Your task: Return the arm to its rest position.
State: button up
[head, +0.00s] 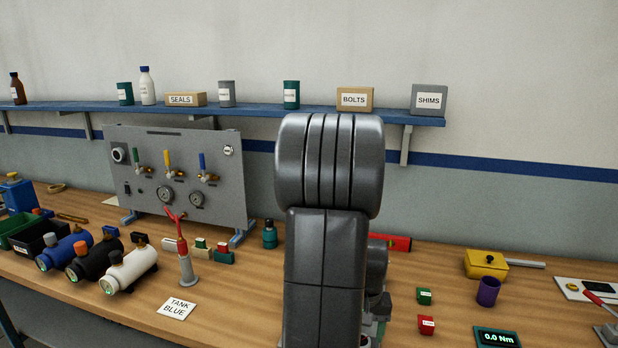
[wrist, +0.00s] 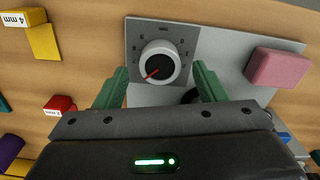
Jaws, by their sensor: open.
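My arm (head: 330,200) stands upright in the middle of the head view, its large grey joint at about shelf height. It hides part of the bench behind it, and my gripper is not visible there. In the wrist view my gripper (wrist: 160,70) is open, with two green fingers spread apart and nothing held. A dial knob (wrist: 159,62) with a red pointer on a grey plate shows between and beyond the fingertips. I cannot tell how far the fingers are from it.
A pink block (wrist: 276,68) lies right of the dial; a red block (wrist: 60,105) lies left. The bench (head: 230,305) holds a gauge panel (head: 180,175), several small tanks (head: 130,268), a red-handled tool (head: 185,262) and a purple cup (head: 488,291). A blue shelf (head: 240,109) runs behind.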

jog(key=shift+f, duration=1.2)
notch_tip(320, 180, up, 14)
notch_tip(320, 180, down, 14)
jog(key=shift+f, duration=0.1)
jog(key=shift+n, duration=0.4)
jog(key=n, duration=0.1)
jog(key=n+p, duration=0.1)
jog(key=n, duration=0.1)
jog(key=n+p, duration=0.1)
jog(key=n, duration=0.1)
jog(key=shift+r, duration=0.25)
notch_tip(320, 180, up, 13)
jog(key=shift+r+b, duration=0.15)
jog(key=shift+b, duration=0.25)
